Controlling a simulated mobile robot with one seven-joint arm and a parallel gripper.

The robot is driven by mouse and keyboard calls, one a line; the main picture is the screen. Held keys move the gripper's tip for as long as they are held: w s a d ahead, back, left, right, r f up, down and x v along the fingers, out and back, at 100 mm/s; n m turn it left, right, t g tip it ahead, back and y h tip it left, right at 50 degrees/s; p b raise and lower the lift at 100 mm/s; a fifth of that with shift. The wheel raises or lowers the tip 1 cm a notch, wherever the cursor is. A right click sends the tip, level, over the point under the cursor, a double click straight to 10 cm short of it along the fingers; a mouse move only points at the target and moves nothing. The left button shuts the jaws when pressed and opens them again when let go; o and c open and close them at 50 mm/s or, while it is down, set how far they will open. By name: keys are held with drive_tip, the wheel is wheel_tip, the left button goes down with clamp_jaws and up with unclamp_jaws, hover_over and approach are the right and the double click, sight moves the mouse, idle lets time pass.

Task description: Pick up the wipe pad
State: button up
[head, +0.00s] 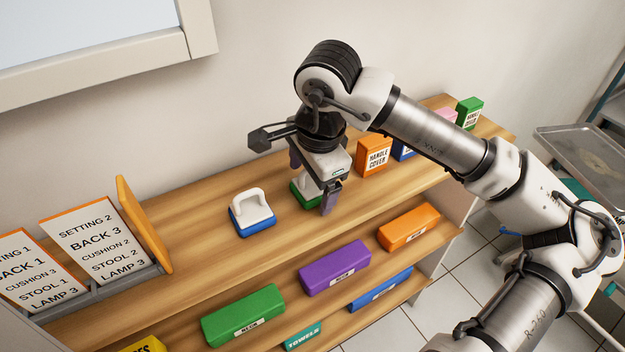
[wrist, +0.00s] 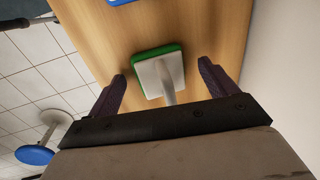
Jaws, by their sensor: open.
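A wipe pad with a green base (head: 304,197) stands on the top wooden shelf, partly hidden by my gripper (head: 311,190) in the head view. In the wrist view this green pad (wrist: 158,76) shows a white top plate and a white handle. My gripper (wrist: 162,90) is open there, with one finger on each side of the handle and clear space between. A second pad with a white handle and blue base (head: 252,213) stands to the left on the same shelf. Its blue edge (wrist: 120,2) shows at the top of the wrist view.
An orange box (head: 374,155) marked handle cover stands right of my gripper, with more boxes beyond. Setting cards (head: 95,242) in a rack stand at the left. Purple (head: 335,268), green (head: 243,315) and orange (head: 409,227) boxes lie on the lower shelf. The wall is close behind.

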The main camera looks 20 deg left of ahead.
sight(311, 186)
drive_tip(key=shift+f, duration=0.2)
drive_tip(key=c, duration=1.1)
drive_tip(key=shift+r, duration=0.1)
wheel_tip(311, 186, up, 20)
drive_tip(key=shift+b, duration=1.15)
drive_tip(key=o, duration=0.3)
drive_tip(key=shift+c, duration=1)
